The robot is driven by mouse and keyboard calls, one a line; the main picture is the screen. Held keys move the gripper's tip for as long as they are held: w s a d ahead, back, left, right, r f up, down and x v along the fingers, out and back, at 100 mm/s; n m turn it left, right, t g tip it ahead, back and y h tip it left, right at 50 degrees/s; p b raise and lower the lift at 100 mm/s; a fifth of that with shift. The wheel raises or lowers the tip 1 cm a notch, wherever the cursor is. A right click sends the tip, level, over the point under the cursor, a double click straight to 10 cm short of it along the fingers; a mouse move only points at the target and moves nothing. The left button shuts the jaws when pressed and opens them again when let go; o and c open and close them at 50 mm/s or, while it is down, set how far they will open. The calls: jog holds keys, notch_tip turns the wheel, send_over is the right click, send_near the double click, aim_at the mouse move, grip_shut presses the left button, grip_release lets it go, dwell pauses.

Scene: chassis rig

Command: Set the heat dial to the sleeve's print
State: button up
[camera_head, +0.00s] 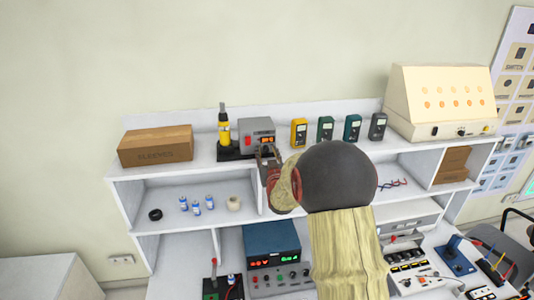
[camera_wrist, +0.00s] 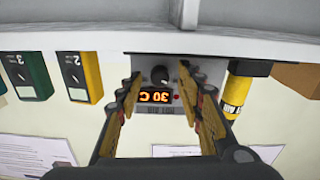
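The grey hot-air station (camera_head: 257,130) stands on the top shelf. In the wrist view its front appears upside down, with a black dial (camera_wrist: 160,76) and a lit orange display (camera_wrist: 157,96) that seems to show 30 C, though I cannot read it surely. My gripper (camera_wrist: 161,84) is open and empty, its fingers on either side of the dial, apparently apart from it. In the head view my gripper (camera_head: 268,154) is in front of the station and hides its lower front. A brown box marked SLEEVES (camera_head: 155,147) sits at the left; no temperature print is legible on it.
A yellow hot-air tool (camera_head: 223,128) stands close left of the station. Several meters (camera_head: 299,132) stand to its right, then a large beige cabinet (camera_head: 440,102). The shelf board (camera_wrist: 160,45) runs close by the station.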

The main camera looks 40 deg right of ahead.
jog(key=shift+c, duration=0.7)
jog(key=c, duration=0.8)
grip_shut()
jog(key=shift+m+b, duration=0.3)
jog(key=shift+b, duration=0.4)
jog(key=m+b, duration=0.1)
jog(key=b, duration=0.2)
jog(key=shift+f+m+b, duration=0.2)
jog(key=shift+m+b, duration=0.1)
jog(key=m+b, duration=0.2)
jog(key=b, duration=0.2)
jog(key=m+b, duration=0.4)
jog(key=b, duration=0.1)
jog(key=shift+r, duration=0.15)
jog(key=shift+r+m+b, duration=0.1)
jog(key=shift+m+b, duration=0.2)
jog(key=shift+m, duration=0.1)
